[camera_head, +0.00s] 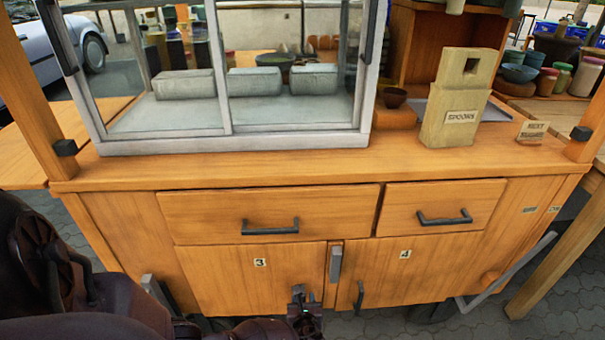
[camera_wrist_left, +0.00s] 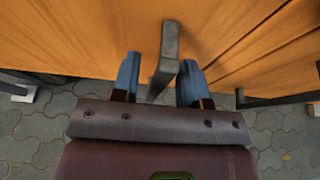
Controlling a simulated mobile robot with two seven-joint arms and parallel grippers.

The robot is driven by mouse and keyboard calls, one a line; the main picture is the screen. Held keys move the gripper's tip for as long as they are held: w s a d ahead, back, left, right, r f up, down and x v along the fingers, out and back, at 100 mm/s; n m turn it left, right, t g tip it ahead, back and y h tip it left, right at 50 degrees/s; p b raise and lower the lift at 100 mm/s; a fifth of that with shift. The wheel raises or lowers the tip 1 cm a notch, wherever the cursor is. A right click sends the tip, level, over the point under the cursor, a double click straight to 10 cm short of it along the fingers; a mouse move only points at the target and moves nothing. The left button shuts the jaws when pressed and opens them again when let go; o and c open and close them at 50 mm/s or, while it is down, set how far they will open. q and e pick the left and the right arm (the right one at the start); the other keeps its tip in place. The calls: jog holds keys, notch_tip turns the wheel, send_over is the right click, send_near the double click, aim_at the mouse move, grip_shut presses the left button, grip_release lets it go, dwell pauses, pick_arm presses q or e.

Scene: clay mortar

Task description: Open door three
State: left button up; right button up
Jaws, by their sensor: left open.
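Door three (camera_head: 225,280) is the lower left door of the wooden cart, marked with a small "3" label (camera_head: 260,262). It looks closed. A grey upright bar (camera_head: 335,265) stands between door three and door four (camera_head: 430,265). My left gripper (camera_head: 305,302) is open in front of door three's lower right part. In the left wrist view a grey bar (camera_wrist_left: 170,45) shows between its two blue fingertips (camera_wrist_left: 160,72); I cannot tell how far in front it is. My right gripper is not in view.
Two drawers, left (camera_head: 265,215) and right (camera_head: 440,207), sit above the doors and look closed. Door four's dark handle (camera_head: 360,298) is right of my gripper. Another grey bar (camera_head: 155,290) is at the left. The countertop carries a glass case (camera_head: 225,130) and a spoon box (camera_head: 465,100).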

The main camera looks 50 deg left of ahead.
pick_arm(q)
grip_shut()
jog(key=shift+s+d, duration=0.1)
dwell(0.4)
